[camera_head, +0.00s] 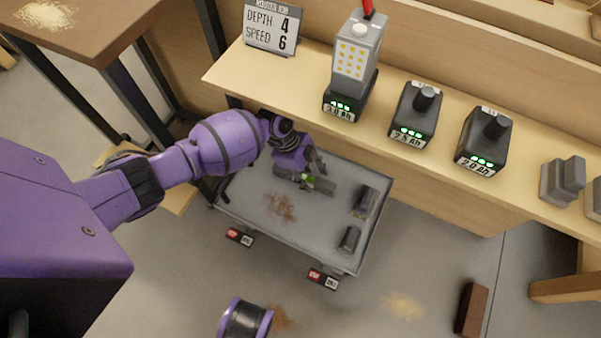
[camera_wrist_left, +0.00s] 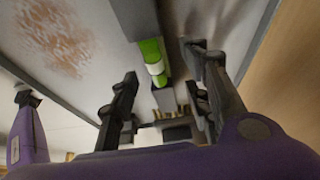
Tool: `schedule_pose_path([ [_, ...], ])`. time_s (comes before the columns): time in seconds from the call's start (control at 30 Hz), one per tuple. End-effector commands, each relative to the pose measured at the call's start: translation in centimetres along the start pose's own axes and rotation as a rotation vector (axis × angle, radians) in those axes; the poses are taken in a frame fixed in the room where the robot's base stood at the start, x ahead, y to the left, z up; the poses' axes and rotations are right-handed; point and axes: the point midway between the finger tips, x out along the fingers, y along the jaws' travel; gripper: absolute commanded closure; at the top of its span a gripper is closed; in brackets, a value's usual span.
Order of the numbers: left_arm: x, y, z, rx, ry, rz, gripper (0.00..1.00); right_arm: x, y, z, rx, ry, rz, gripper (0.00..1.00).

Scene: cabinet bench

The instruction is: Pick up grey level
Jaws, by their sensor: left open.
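The grey level (camera_head: 324,186) is a short grey bar with a green vial, on the grey platform (camera_head: 245,190) below the bench shelf. It also shows in the left wrist view (camera_wrist_left: 133,18), where its green part lies between the fingers. My left gripper (camera_head: 306,172) is over the level, with its fingers open on either side of it. In the wrist view the left gripper (camera_wrist_left: 163,92) shows a gap between each finger and the level. The gripper partly hides the level in the head view.
Two dark grey blocks (camera_head: 366,199) (camera_head: 349,239) lie at the platform's right side. The shelf (camera_head: 300,75) above holds a lamp on a battery (camera_head: 355,65), more batteries (camera_head: 415,115) and a sign (camera_head: 271,25). A brown block (camera_head: 471,309) lies on the floor.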

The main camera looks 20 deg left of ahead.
Motion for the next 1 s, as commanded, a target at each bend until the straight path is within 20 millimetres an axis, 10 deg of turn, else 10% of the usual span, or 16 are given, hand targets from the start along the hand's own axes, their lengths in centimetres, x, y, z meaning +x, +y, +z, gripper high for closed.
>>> schedule_pose_path([
  [0.23,0.62,0.02,0.32,-0.002,-0.003,0.001,0.56,0.35,-0.01,0.35,-0.001,-0.005,-0.001,0.6],
  [0.57,0.61,0.03,0.33,-0.002,-0.003,0.001,1.0,0.34,0.0,0.32,-0.001,-0.004,0.0,0.6],
  [1.0,0.0,-0.04,0.08,-0.001,-0.003,0.0,1.0,0.05,0.03,0.04,0.0,0.0,0.0,0.6],
])
